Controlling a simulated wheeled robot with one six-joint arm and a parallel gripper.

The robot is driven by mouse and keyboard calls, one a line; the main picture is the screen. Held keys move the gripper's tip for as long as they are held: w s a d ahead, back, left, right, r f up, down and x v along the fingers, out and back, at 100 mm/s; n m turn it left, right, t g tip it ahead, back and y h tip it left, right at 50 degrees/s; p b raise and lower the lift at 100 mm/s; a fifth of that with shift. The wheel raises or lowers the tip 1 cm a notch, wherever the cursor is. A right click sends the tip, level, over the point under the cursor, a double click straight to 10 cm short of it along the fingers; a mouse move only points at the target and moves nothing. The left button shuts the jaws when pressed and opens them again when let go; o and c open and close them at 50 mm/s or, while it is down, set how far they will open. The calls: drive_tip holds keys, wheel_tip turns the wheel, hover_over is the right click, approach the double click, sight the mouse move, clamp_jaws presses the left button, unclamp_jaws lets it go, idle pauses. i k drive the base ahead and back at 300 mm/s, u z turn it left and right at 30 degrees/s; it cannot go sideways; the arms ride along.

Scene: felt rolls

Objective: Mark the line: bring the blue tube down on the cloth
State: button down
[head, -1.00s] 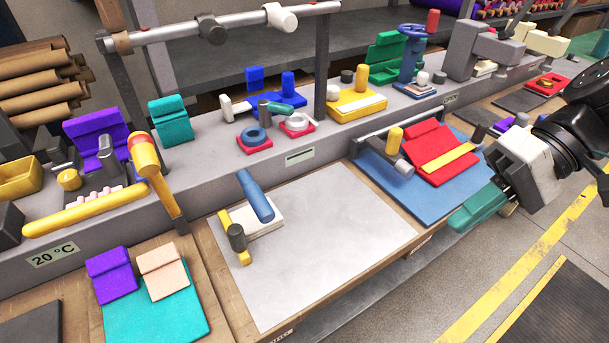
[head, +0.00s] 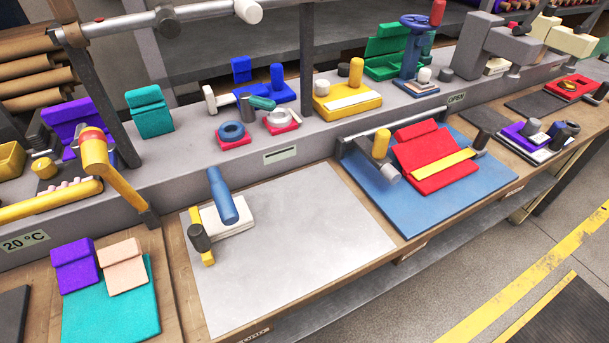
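A blue tube (head: 222,197) stands tilted over a small white folded pad (head: 234,222), its lower end touching or just above the pad; I cannot tell which. Both are on a large pale grey sheet (head: 300,250) on the wooden bench. A yellow piece with a dark grey cylinder (head: 200,237) lies against the pad's left side. I cannot tell whether the cloth is the pad or the sheet. My gripper is not in view.
A blue mat (head: 425,215) with a red folded piece (head: 436,165) lies right of the sheet. A teal mat (head: 110,315) with purple and peach pieces lies left. A grey ledge with tools runs behind. The sheet's right half is clear.

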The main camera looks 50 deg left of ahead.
sight(226, 208)
drive_tip(key=z, duration=0.1)
drive_tip(key=k, duration=0.6)
drive_tip(key=u, duration=1.05)
drive_tip(key=i, duration=0.5)
drive_tip(key=z, duration=0.05)
